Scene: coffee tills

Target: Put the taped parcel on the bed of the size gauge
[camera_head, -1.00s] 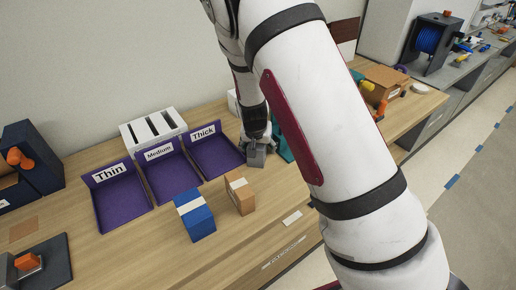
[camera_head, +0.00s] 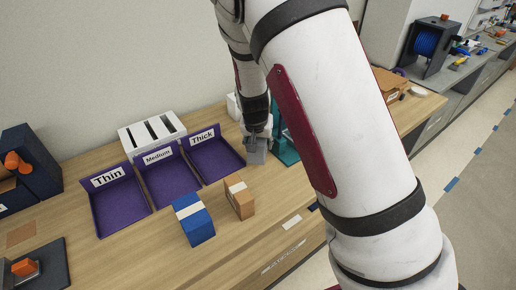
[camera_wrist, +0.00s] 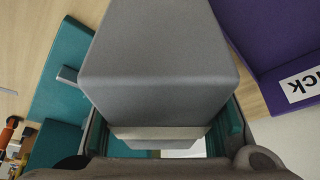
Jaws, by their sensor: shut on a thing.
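My gripper (camera_head: 258,133) is shut on a grey parcel (camera_head: 256,154) with a beige tape band, beyond the right end of the trays. In the wrist view the grey parcel (camera_wrist: 155,60) fills the middle between the fingers (camera_wrist: 165,140), its tape band near the palm. The teal stand (camera_head: 285,150), likely the size gauge, is just right of the parcel, partly hidden by my arm. Teal surfaces (camera_wrist: 62,85) also show beside the parcel in the wrist view. I cannot tell whether parcel and stand touch, and the bed is not clearly seen.
Purple trays labelled Thin (camera_head: 120,210), Medium (camera_head: 172,190) and Thick (camera_head: 217,162) stand left of the gripper. A blue parcel (camera_head: 197,225) and a brown parcel (camera_head: 240,202), each with a pale band, stand in front. A white slotted box (camera_head: 150,132) is behind.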

